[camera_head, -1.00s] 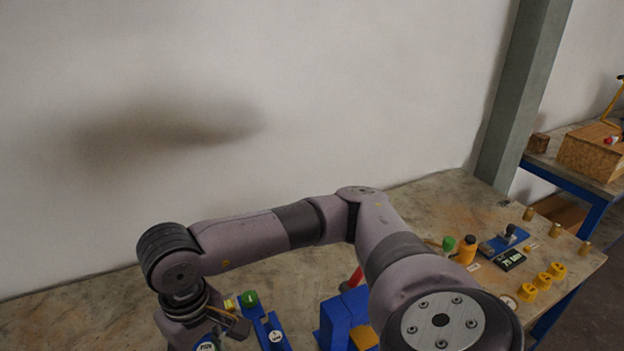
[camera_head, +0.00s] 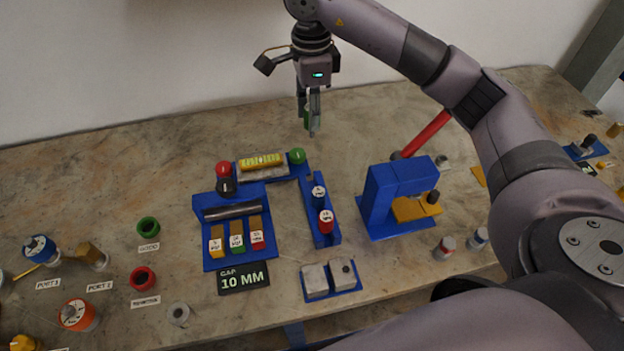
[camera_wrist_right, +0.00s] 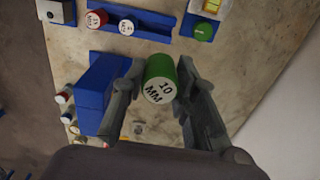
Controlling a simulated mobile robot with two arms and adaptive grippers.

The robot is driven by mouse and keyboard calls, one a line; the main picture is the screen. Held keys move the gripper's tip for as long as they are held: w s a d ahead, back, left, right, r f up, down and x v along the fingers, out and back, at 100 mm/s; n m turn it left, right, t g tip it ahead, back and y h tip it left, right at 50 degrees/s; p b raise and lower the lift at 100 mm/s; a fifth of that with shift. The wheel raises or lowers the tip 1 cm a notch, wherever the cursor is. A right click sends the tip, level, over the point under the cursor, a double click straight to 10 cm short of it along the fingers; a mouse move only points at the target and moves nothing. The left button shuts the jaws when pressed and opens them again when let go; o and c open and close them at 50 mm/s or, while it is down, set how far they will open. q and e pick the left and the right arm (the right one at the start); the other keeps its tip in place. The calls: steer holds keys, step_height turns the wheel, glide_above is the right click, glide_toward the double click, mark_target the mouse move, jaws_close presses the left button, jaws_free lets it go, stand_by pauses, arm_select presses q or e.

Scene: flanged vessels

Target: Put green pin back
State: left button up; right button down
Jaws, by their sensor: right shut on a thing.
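The green pin (camera_wrist_right: 160,78), a short cylinder with "10 MM" on its pale end face, is between the fingers of my right gripper (camera_wrist_right: 152,88) in the right wrist view. In the head view my right gripper (camera_head: 312,128) points down, shut on the green pin (camera_head: 307,117), which is largely hidden by the fingers. It appears above the table, behind the blue rack (camera_head: 333,238). That rack holds a blue-topped pin (camera_head: 319,194) and a red pin (camera_head: 326,220), with bare room at its back end. My left gripper is not in view.
A blue gauge fixture (camera_head: 205,240) with a green knob (camera_head: 297,156) and a red knob (camera_head: 223,168) stands left of the rack. A "10 MM" sign (camera_head: 244,278) lies in front. A blue press-like block (camera_head: 380,200) stands right. Green (camera_head: 148,227) and red (camera_head: 143,278) rings lie left.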

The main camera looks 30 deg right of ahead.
step_height(320, 180, down, 18)
steer(key=p, duration=0.3)
steer(key=shift+r+p, duration=0.1)
steer(key=shift+p, duration=0.2)
steer(key=shift+f+b, duration=0.6)
steer(key=shift+b, duration=0.05)
steer(key=c, duration=1.3)
jaws_free()
steer(key=shift+r, duration=0.1)
